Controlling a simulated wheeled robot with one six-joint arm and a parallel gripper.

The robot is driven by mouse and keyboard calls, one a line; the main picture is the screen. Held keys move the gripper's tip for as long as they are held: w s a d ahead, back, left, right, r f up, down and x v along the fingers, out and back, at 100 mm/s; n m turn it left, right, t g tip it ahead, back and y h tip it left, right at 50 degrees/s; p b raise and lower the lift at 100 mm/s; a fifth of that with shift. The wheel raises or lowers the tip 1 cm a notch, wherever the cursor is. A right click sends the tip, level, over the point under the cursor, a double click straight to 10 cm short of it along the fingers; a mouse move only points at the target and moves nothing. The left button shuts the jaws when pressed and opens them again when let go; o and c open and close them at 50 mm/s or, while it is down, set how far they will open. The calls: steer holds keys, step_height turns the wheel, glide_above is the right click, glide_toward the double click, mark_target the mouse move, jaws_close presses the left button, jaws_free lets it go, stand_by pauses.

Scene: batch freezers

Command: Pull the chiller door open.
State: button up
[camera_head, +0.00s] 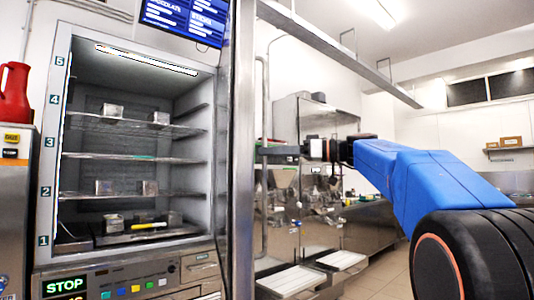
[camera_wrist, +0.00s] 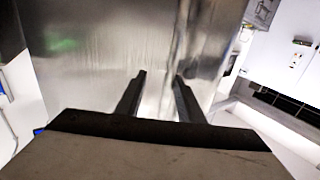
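The chiller (camera_head: 48,150) stands at the left of the head view, its shelved inside exposed. Its metal door (camera_head: 242,150) stands swung out, seen nearly edge-on as a tall strip at the right of the opening. My gripper (camera_head: 264,150) is just right of this strip, on the door's far side; its tips are small and partly hard to make out. In the wrist view my gripper (camera_wrist: 160,76) has its two dark fingers apart, with nothing seen between them. They point at a shiny metal surface (camera_wrist: 105,60), likely the door. I cannot tell whether they touch it. No handle is clearly visible.
A red jug (camera_head: 14,92) stands at far left. Steel machines (camera_head: 300,125) stand behind my gripper. Floor (camera_head: 385,275) shows clear at lower right.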

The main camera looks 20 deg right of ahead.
steer(key=d, duration=1.5)
steer(key=shift+d, duration=0.15)
stand_by(1.2)
